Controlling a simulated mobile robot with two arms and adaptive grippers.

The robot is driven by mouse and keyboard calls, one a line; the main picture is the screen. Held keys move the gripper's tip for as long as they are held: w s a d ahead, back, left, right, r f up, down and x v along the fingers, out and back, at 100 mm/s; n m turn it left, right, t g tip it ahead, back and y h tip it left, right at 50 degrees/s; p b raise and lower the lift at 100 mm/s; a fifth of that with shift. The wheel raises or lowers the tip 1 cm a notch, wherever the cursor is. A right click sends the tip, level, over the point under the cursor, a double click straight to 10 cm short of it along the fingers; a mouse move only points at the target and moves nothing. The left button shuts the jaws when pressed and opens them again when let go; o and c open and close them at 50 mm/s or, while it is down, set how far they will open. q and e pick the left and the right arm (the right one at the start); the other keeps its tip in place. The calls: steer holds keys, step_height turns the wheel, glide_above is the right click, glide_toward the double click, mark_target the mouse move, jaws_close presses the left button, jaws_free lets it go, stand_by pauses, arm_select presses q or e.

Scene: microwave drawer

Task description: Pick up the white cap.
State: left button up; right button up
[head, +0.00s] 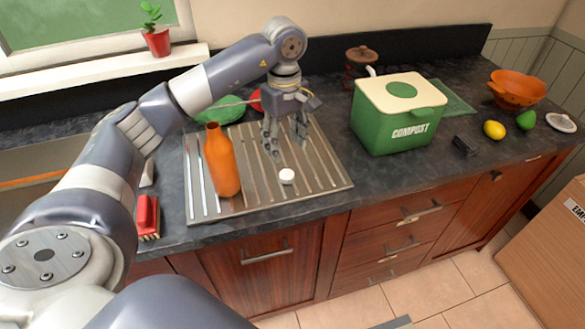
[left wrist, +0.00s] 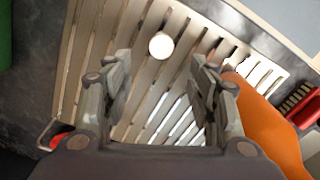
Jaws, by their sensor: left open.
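The white cap (head: 287,176) is a small round disc on the slatted metal drainer (head: 318,192), near its front edge. It also shows in the left wrist view (left wrist: 161,46), ahead of the fingertips and between their lines. My left gripper (head: 286,147) is open and empty above the drainer, behind the cap in the head view and apart from it. In the left wrist view its two fingers (left wrist: 160,75) stand wide apart. My right gripper is not in view.
An orange bottle (head: 221,160) stands on the drainer left of the cap, close to one finger in the wrist view. A green compost bin (head: 397,115) stands to the right. A red brush (head: 147,217) lies at the front left. The drainer right of the cap is clear.

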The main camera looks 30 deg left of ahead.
mark_target(286, 173)
arm_select(q)
steer(key=f, duration=0.1)
steer(key=s+f, duration=0.1)
steer(key=f, duration=0.1)
steer(key=shift+f+p, duration=0.2)
steer(key=shift+p, duration=0.15)
steer(key=shift+w+f, duration=0.2)
steer(key=shift+f, duration=0.1)
steer(key=shift+f+p, duration=0.3)
steer(key=shift+p, duration=0.05)
step_height(286, 173, down, 4)
steer(key=shift+w+r+p, duration=0.1)
steer(key=shift+r+p, duration=0.15)
steer(key=shift+p, duration=0.65)
steer(key=shift+f, duration=0.55)
steer(key=shift+w, duration=0.1)
steer(key=c, duration=0.5)
steer(key=shift+c, duration=1.4)
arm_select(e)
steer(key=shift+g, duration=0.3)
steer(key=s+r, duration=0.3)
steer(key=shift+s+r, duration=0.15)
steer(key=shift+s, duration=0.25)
